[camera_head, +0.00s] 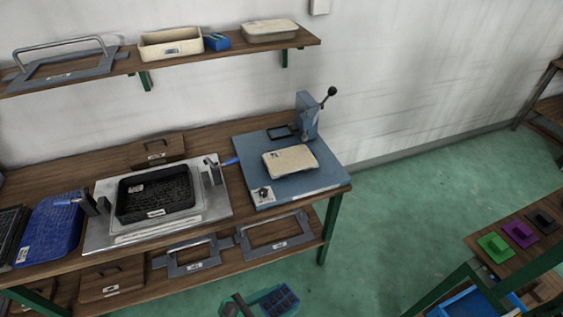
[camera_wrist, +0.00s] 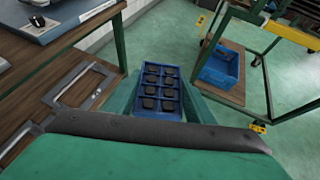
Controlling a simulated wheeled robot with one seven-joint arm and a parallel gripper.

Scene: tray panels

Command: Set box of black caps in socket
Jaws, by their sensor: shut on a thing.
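The box of black caps (camera_wrist: 158,88) is a blue box with two rows of square compartments, each holding a black cap. It is held just beyond my gripper (camera_wrist: 160,122), whose dark edge and green body fill the lower wrist view. In the head view the box (camera_head: 281,301) shows at the bottom edge beside my green gripper (camera_head: 250,303), in front of the workbench and off its surface. My gripper is shut on the box; its fingertips are mostly hidden. I cannot tell which place is the socket.
The workbench (camera_head: 225,262) carries a metal plate (camera_head: 105,238) with a black tray (camera_head: 122,215), and a blue-grey press (camera_head: 320,182). A cart (camera_head: 510,265) with green, purple and black pieces stands right. Green floor (camera_head: 400,205) lies clear between them.

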